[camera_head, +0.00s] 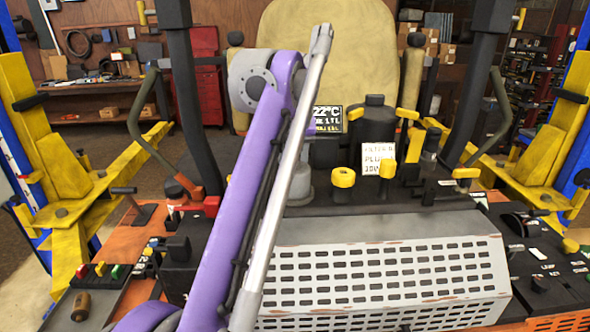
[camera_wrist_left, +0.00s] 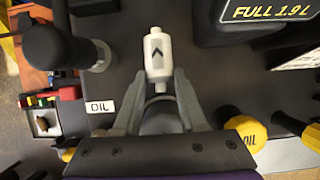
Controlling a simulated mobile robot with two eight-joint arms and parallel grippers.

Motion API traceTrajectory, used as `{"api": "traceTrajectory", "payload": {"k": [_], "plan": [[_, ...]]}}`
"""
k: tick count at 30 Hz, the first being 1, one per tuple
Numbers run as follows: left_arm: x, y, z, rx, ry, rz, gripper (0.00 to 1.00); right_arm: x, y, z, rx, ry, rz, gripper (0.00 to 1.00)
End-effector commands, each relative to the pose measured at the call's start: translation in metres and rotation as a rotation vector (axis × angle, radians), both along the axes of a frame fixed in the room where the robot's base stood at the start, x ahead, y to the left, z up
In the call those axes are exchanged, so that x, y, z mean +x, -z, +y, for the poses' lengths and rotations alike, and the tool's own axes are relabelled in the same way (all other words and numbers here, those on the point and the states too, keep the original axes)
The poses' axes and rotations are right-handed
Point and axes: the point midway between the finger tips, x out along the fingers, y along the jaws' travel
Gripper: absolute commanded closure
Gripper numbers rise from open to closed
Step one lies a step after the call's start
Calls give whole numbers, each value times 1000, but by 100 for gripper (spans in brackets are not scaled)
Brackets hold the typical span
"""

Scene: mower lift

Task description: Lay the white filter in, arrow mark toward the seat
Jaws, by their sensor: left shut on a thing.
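The white filter (camera_wrist_left: 158,58) is a small cylinder with a narrow stub at each end. It carries a dark arrow mark that points to the top of the left wrist view, away from my gripper. A dark flat surface lies below. The yellow seat (camera_head: 330,45) stands behind. My right gripper is not in view.
A white sign (camera_head: 378,159), yellow knobs and a slotted grey cover (camera_head: 385,275) crowd the mower. Yellow lift arms (camera_head: 75,190) flank it.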

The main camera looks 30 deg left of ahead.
Motion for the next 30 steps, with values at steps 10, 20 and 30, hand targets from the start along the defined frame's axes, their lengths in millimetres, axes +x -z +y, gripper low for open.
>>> {"api": "traceTrajectory", "payload": {"k": [10, 20, 30], "plan": [[4, 3, 4, 0, 2, -1, 100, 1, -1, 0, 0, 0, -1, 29], [4, 3, 4, 0, 1, 0, 29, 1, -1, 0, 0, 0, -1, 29], [0, 2, -1, 0, 0, -1, 29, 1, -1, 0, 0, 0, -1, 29]]}}
